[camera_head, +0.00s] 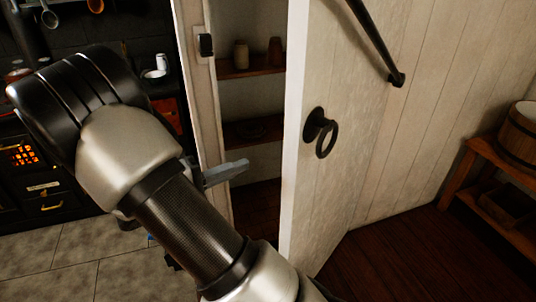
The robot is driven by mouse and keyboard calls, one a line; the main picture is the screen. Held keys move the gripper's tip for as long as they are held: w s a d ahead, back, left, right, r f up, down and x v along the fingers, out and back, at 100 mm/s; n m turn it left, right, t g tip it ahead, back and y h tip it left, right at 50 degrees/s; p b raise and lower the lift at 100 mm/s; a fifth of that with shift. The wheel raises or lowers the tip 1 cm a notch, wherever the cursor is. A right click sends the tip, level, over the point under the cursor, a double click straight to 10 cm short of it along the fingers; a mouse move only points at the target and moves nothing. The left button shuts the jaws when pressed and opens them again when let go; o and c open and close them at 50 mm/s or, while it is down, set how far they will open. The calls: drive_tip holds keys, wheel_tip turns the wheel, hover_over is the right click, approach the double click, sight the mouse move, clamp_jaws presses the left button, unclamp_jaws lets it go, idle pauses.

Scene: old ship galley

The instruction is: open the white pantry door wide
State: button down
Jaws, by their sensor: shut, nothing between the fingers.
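The white pantry door (345,75) stands partly open on the right, its narrow free edge facing me. It has a dark ring handle (325,135) on its face and a dark diagonal bar higher up. The pantry opening, with wooden shelves (250,68), shows left of the door edge. My gripper (226,173) is partly hidden behind my arm; its grey end reaches into the gap between the door frame (206,120) and the door. It is shut and empty, left of the door edge, with a visible space between them.
A dark stove (40,185) stands at the left, with pots and a mug (162,62) behind my arm. A wooden bench (505,165) with a bucket (522,132) stands at the far right. Dark floorboards (400,265) are clear right of the door.

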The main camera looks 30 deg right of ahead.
drive_tip(key=s+d, duration=0.2)
drive_tip(key=d, duration=0.9)
drive_tip(key=shift+s+f, duration=0.2)
drive_tip(key=shift+s+t, duration=0.1)
drive_tip(key=shift+t, duration=0.2)
